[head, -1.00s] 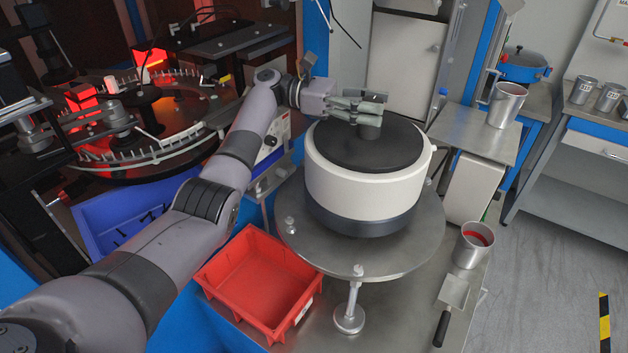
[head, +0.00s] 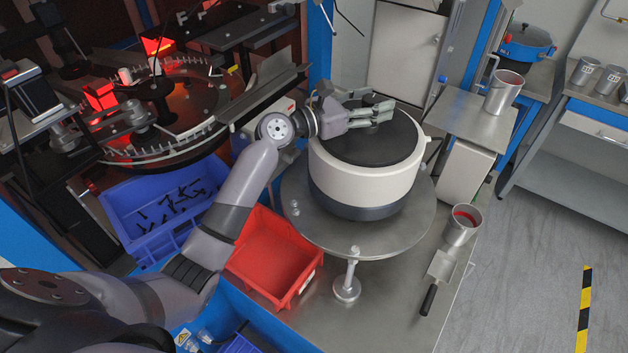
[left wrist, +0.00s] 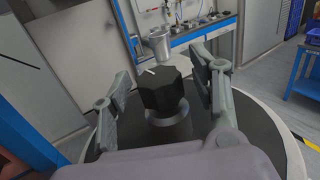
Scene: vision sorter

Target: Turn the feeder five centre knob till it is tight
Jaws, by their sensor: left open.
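The feeder (head: 362,178) is a white round drum with a dark top, standing on a round metal plate. Its centre knob (left wrist: 163,92) is black and faceted with a white mark, and rises from the middle of the dark top in the left wrist view. My left gripper (head: 385,110) reaches over the feeder top from the left. In the left wrist view its two open fingers stand either side of the knob, with gaps showing. In the head view the fingers partly hide the knob. My right gripper is not in view.
A red bin (head: 272,258) and a blue bin (head: 165,205) with dark screws lie left of the feeder. A lit, glass-like sorting disc (head: 165,110) stands at the back left.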

